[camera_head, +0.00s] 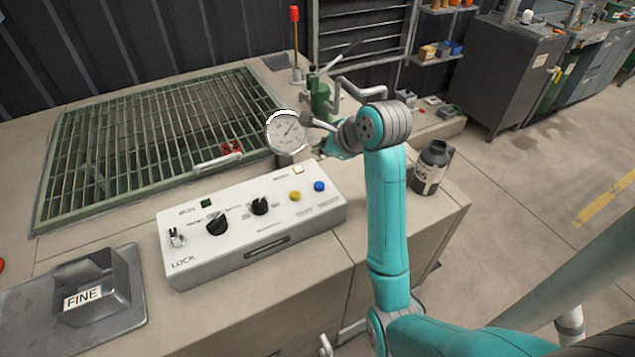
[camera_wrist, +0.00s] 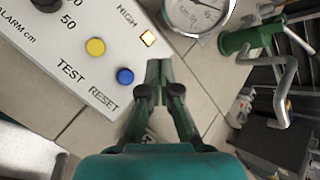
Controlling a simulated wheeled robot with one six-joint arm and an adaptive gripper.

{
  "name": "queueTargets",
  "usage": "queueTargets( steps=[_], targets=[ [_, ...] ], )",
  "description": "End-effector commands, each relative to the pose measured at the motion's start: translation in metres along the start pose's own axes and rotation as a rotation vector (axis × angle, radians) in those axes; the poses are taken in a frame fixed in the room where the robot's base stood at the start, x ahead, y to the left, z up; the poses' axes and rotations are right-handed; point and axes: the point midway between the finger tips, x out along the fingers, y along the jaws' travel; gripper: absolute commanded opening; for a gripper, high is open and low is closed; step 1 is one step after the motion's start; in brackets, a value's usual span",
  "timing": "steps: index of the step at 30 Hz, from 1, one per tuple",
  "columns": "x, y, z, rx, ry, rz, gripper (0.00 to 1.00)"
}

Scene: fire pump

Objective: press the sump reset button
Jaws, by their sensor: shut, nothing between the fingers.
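The white control box (camera_head: 262,247) sits on the bench. Its blue button (camera_head: 319,186) is at the right end and shows in the wrist view (camera_wrist: 125,76) by the label RESET. A yellow button (camera_head: 295,196) sits to its left and shows in the wrist view (camera_wrist: 95,47) by the label TEST. My gripper (camera_wrist: 160,66) is shut and empty. In the wrist view its tips appear just right of the blue button, past the panel edge, without covering it. In the head view my wrist hides much of the gripper. Its height above the bench is unclear.
A lit HIGH lamp (camera_wrist: 148,38) is on the panel. A round gauge (camera_head: 287,132) and a green pump fitting (camera_head: 320,98) with grey levers stand behind. A dark bottle (camera_head: 431,168) stands right of my arm. A grated pit (camera_head: 150,140) lies at left, a FINE block (camera_head: 98,280) in front.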

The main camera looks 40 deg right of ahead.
Motion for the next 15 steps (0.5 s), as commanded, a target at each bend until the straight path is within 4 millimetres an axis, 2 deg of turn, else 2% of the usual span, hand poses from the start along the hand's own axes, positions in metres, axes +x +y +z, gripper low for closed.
queueTargets(
  steps=[7, 15],
  targets=[
    [0.008, 0.006, -0.006, 0.001, 0.001, 0.002, 0.0],
    [0.031, 0.023, -0.023, 0.001, 0.001, 0.002, 0.0]
  ],
)
